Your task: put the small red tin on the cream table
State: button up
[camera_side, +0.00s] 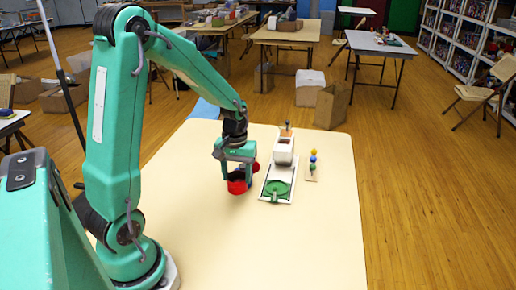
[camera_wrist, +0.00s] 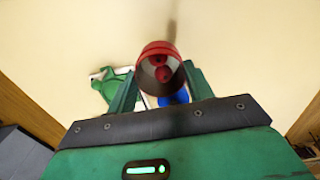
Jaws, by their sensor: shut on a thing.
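The small red tin (camera_side: 237,188) is between the fingers of my gripper (camera_side: 236,178), over the cream table (camera_side: 300,240). In the wrist view the tin's red rim (camera_wrist: 158,47) shows between both fingers of my gripper (camera_wrist: 160,70), which is shut on it. Two small red round shapes show within the tin's outline. I cannot tell whether the tin's base touches the table or hangs just above it. A bit of red (camera_side: 256,167) shows just right of the gripper; what it belongs to is partly hidden.
A blue thing (camera_wrist: 175,97) shows below the tin in the wrist view. The table's front and left are bare.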

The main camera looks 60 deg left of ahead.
aim_at(237, 187)
jog(key=shift+s+f, duration=0.1)
jog(key=shift+f, duration=0.05)
jog(key=shift+f, duration=1.85)
jog(key=shift+f, duration=0.6)
dwell(0.4)
jog(key=o, duration=0.9)
jog(key=shift+r, duration=0.15)
jog(key=shift+r, duration=3.65)
